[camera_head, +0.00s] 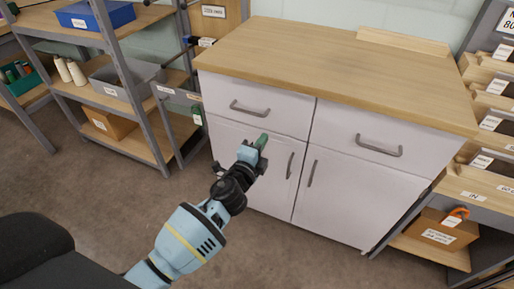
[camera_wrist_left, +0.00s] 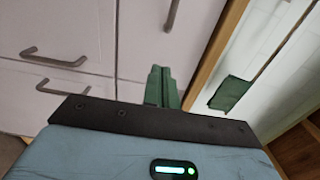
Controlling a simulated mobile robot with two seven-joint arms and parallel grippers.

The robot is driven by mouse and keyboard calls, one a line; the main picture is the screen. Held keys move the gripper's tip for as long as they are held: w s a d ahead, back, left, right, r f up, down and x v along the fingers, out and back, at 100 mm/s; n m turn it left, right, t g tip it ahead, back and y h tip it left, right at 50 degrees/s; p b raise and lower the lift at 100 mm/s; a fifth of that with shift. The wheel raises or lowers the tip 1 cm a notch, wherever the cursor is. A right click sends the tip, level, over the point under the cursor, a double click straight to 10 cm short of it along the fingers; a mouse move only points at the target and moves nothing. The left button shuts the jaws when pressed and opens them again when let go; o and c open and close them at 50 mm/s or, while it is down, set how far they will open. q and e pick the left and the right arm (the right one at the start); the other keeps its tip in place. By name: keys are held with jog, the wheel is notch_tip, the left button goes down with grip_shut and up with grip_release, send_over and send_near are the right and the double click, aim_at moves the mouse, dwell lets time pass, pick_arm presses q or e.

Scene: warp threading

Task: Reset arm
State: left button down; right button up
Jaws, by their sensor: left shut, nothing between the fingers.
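My left gripper (camera_head: 262,142) reaches in front of the white cabinet (camera_head: 262,172), near its left door and below its left drawer. Its green fingers are shut and hold nothing. I cannot tell the exact gap between the fingertips and the cabinet. My right gripper is not in either view.
The wooden cabinet top (camera_head: 340,62) is clear. A metal shelf unit (camera_head: 140,100) with a blue bin (camera_head: 95,14), a grey bin and boxes stands at left. Another rack (camera_head: 490,190) with an orange-brown box (camera_head: 440,230) stands at right. The floor in front of the cabinet is open.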

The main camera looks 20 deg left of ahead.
pick_arm(q)
jog(key=s, duration=0.3)
dwell(0.4)
